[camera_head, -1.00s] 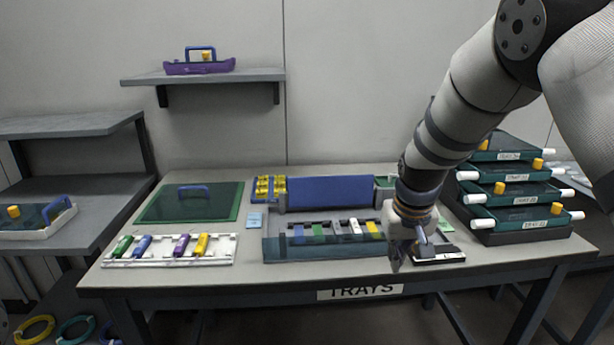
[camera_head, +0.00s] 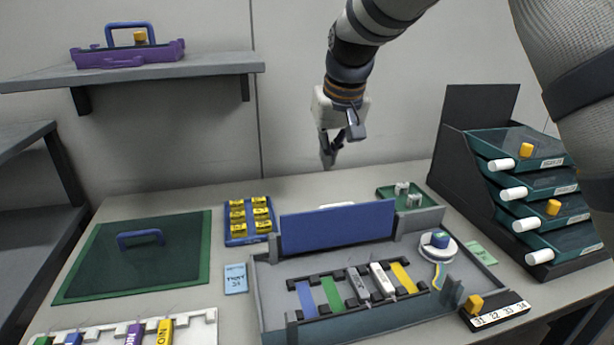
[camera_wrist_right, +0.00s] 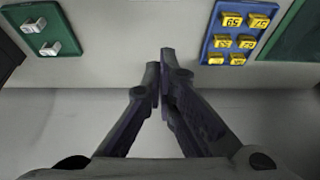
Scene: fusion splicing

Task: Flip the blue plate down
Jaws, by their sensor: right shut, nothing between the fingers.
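The blue plate (camera_head: 338,227) stands upright along the back edge of the grey splicing tray (camera_head: 262,290). In front of it, several coloured pieces (camera_head: 333,294) lie in a dark rack inside the tray. My right gripper (camera_head: 328,160) is raised above and behind the plate, close to the wall, with its fingers pointing down. It is apart from the plate. In the right wrist view its fingertips (camera_wrist_right: 162,60) meet and hold nothing; the plate is out of that view. My left gripper is not in view.
A blue tray of yellow blocks (camera_head: 227,240) sits left of the plate, also in the right wrist view (camera_wrist_right: 212,52). A green tray (camera_head: 385,196) is at the back right. The stacked tray rack (camera_head: 455,135) stands at the right. A green lidded box (camera_head: 90,262) is left.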

